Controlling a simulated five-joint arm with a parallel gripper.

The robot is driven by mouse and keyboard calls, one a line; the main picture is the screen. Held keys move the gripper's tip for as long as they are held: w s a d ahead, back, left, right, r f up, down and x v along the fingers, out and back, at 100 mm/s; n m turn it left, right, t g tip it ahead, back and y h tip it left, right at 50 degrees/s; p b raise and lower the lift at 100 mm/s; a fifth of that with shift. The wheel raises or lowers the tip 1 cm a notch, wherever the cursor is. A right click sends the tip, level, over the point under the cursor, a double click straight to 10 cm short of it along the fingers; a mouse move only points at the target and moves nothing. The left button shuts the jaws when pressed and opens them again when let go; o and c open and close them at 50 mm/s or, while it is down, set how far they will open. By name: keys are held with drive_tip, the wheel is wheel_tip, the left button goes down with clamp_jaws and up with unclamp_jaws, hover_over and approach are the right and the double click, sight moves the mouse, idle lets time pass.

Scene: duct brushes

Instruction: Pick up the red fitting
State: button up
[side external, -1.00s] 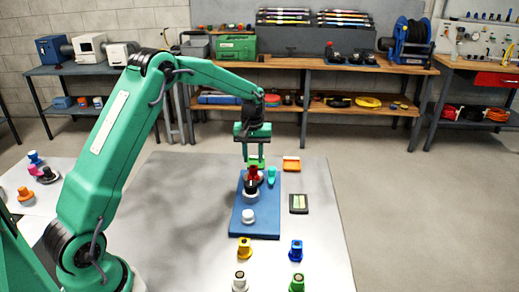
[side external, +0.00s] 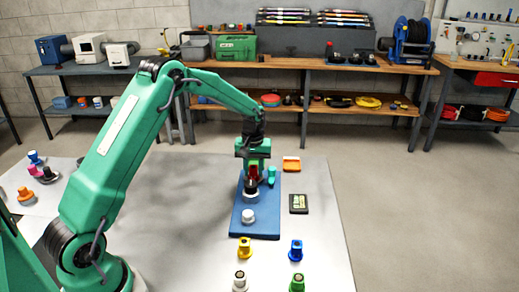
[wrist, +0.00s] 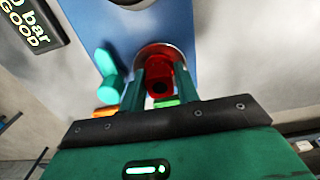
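One finger is on each side, very close to the red sides. I cannot tell whether they press on it. The fitting's lower part is partly hidden by the fingers.
The blue board (side external: 238,222) also carries a white round part (side external: 248,216). A teal part (side external: 271,175) is close to the right of my gripper. Yellow (side external: 245,248) and blue (side external: 296,250) fittings stand in front.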

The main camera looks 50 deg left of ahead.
sight(254, 167)
drive_tip(key=c, duration=0.7)
drive_tip(key=shift+o, duration=0.2)
drive_tip(key=shift+r, duration=0.1)
drive_tip(key=shift+r, duration=0.4)
wheel_tip(254, 167, up, 3)
drive_tip(key=shift+w+r, duration=0.1)
drive_tip(key=s+d+r, duration=0.3)
drive_tip(key=d+r, duration=0.4)
drive_tip(key=d, duration=0.4)
drive_tip(key=shift+s, duration=0.3)
drive_tip(key=shift+d, duration=0.1)
